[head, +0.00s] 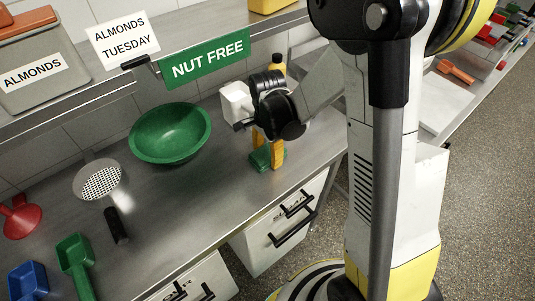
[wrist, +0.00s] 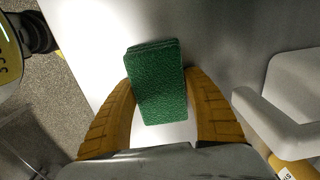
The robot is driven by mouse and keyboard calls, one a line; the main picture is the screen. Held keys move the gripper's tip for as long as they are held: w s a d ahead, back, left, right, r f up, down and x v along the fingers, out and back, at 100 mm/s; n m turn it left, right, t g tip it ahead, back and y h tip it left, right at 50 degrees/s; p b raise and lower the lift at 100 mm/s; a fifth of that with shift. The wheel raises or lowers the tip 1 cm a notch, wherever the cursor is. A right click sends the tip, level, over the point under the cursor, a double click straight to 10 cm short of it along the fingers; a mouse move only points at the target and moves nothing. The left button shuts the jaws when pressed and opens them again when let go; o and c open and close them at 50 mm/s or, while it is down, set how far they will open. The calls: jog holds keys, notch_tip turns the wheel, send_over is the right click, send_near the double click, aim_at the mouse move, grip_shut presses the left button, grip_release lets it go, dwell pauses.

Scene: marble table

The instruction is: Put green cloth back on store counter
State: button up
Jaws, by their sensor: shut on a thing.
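The green cloth (wrist: 157,85) is a thick, textured rectangular block in the wrist view. My gripper (head: 268,153) is shut on it, with one yellow finger on each side. In the head view the green cloth (head: 260,159) shows low between the fingers, near the front edge of the steel counter (head: 215,185). My gripper points down there, and I cannot tell whether the cloth touches the counter. My wrist hides part of the counter behind it.
A green bowl (head: 170,133) stands left of my gripper. A white handled thing (wrist: 275,110) is close on the right in the wrist view. A shelf with a "NUT FREE" sign (head: 205,58) runs above.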

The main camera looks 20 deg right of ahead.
aim_at(266, 154)
jog(key=o, duration=1.2)
jog(key=r+p, duration=0.1)
jog(key=r, duration=0.2)
jog(key=r+p, duration=0.2)
jog(key=r, duration=0.2)
jog(key=r+p, duration=0.2)
jog(key=r, duration=0.1)
jog(key=shift+s+a+r, duration=0.3)
jog(key=shift+s+r, duration=0.05)
jog(key=shift+r, duration=0.05)
jog(key=s+r+n+t+b, duration=0.1)
jog(key=s+r+n+t, duration=0.6)
jog(key=s+r+n, duration=0.5)
jog(key=shift+d+n+b, duration=0.25)
jog(key=shift+n+b, duration=0.05)
jog(key=shift+n, duration=0.9)
